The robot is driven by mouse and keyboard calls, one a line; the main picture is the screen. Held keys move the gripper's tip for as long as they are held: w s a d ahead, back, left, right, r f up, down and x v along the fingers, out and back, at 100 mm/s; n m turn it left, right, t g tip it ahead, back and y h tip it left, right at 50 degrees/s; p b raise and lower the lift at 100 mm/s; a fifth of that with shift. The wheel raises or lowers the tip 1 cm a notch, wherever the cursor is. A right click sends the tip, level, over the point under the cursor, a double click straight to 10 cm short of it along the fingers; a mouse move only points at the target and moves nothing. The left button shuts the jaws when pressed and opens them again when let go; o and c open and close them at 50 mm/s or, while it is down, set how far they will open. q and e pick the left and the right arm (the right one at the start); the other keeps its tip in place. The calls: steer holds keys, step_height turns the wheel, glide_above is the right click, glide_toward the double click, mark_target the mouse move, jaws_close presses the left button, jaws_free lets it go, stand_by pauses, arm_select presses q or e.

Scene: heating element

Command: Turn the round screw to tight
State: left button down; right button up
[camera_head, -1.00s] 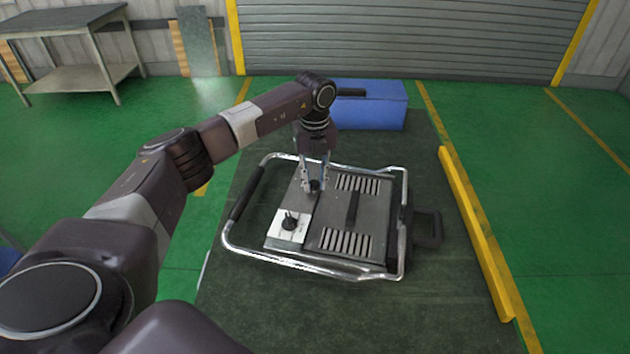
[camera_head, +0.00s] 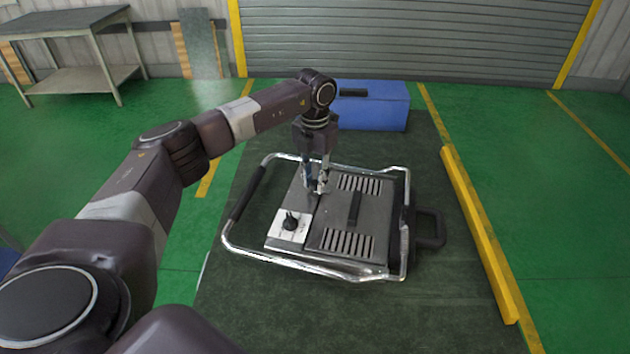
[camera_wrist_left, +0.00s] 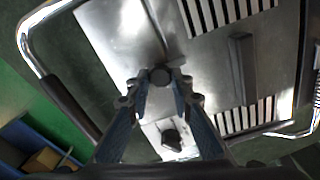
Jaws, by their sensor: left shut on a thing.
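The heating element (camera_head: 330,220) is a grey metal box with slotted vents inside a chrome tube frame, lying on a dark mat. My left gripper (camera_head: 317,189) points down over its upper left part. In the left wrist view, the left gripper (camera_wrist_left: 160,80) is shut on the small dark round screw (camera_wrist_left: 160,75), with a fingertip on either side. In the head view the fingers largely hide the screw. A black knob (camera_head: 290,222) on a white plate sits nearer to me and also shows in the wrist view (camera_wrist_left: 172,140). My right gripper is not in view.
The chrome frame (camera_head: 310,264) with a black grip (camera_head: 246,194) surrounds the box. A raised black bar (camera_head: 354,208) stands right of my gripper. A blue box (camera_head: 372,108) lies behind, and a yellow rail (camera_head: 478,232) runs along the right. The mat in front is clear.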

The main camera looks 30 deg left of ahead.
mark_target(315, 183)
arm_select(q)
steer(key=shift+m, duration=0.5)
steer(key=c, duration=1.7)
jaws_free()
step_height(315, 183, up, 12)
steer(key=shift+r, duration=0.1)
